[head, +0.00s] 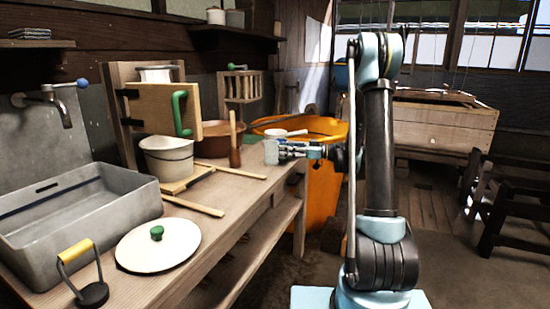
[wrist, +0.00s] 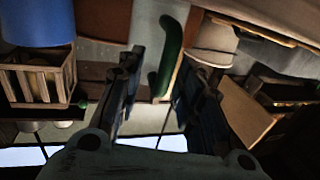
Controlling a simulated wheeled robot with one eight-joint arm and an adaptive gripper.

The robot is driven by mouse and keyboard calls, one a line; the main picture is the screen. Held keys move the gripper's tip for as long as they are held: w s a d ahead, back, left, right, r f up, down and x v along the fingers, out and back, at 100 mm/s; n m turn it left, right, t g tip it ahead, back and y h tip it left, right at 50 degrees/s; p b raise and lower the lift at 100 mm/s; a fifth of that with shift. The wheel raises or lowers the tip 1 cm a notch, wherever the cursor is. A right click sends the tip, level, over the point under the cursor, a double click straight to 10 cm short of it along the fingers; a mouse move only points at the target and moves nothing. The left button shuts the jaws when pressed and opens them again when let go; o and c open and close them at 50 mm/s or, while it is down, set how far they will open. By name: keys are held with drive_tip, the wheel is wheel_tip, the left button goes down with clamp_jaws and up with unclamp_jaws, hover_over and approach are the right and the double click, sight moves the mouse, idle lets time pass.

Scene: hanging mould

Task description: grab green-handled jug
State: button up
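A large green handle (head: 182,114) stands in front of an open wooden cabinet door (head: 155,112) and looks fixed to it. A white pot (head: 167,157) sits just below the door on the counter; I see no green handle on it. I cannot make out a clear green-handled jug. In the wrist view the green handle (wrist: 171,58) shows in the gap between the fingers, farther off, with the white pot (wrist: 213,42) beside it. My gripper (head: 284,150) is over the counter's right edge, right of the pot. Its fingers are apart and nothing shows held.
A grey sink (head: 75,215), a white lid (head: 158,245) with a green knob and a yellow-handled tool (head: 80,270) are on the counter (head: 235,205). A brown pot (head: 212,143) and an upright wooden tool (head: 234,140) stand between pot and gripper. An orange tub (head: 322,190) is behind.

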clamp_jaws()
drive_tip(key=shift+r, duration=0.15)
drive_tip(key=shift+r, duration=4.8)
